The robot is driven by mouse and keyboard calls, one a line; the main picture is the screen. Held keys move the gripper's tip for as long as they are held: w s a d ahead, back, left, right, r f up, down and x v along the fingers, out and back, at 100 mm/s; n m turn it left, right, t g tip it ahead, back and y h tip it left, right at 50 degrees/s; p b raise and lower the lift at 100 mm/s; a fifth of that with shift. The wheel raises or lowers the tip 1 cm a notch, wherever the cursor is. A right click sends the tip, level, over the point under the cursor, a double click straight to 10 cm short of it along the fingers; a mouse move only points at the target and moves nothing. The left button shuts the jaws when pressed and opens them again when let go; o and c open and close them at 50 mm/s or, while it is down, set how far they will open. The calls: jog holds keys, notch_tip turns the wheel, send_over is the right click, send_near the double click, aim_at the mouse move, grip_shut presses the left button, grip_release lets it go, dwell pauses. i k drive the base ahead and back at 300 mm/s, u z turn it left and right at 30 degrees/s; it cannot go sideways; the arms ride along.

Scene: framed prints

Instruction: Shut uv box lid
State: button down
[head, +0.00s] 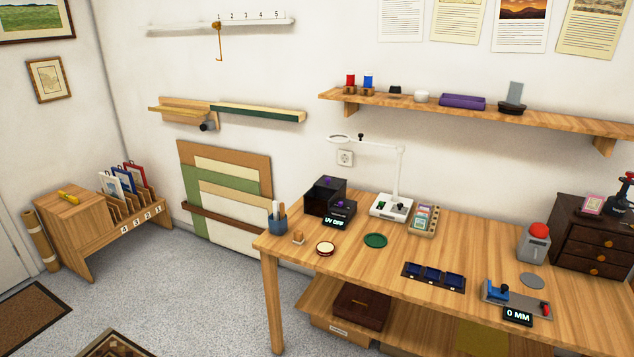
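The UV box (340,213) is a small black box at the back left of the wooden workbench, with a "UV OFF" display (335,222) at its front. A taller dark part (326,190) with a purple mark rises behind its lower front part. It looks like a raised lid, but the box is too small and dark in this view to be sure. The inside of the box cannot be made out. My gripper is not in view.
The wooden workbench (390,258) has a pen cup (277,222) left of the box and a white magnifier lamp (391,206) to its right. A small round dish (325,249) and a green disc (375,240) lie in front. A shelf (560,124) hangs above.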

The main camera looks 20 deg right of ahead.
aim_at(331, 182)
jog(key=z, duration=1)
jog(key=k, duration=0.1)
jog(key=u, duration=2.2)
jog(key=k, duration=0.75)
jog(key=z, duration=0.8)
jog(key=i, duration=1.05)
jog(key=u, duration=0.1)
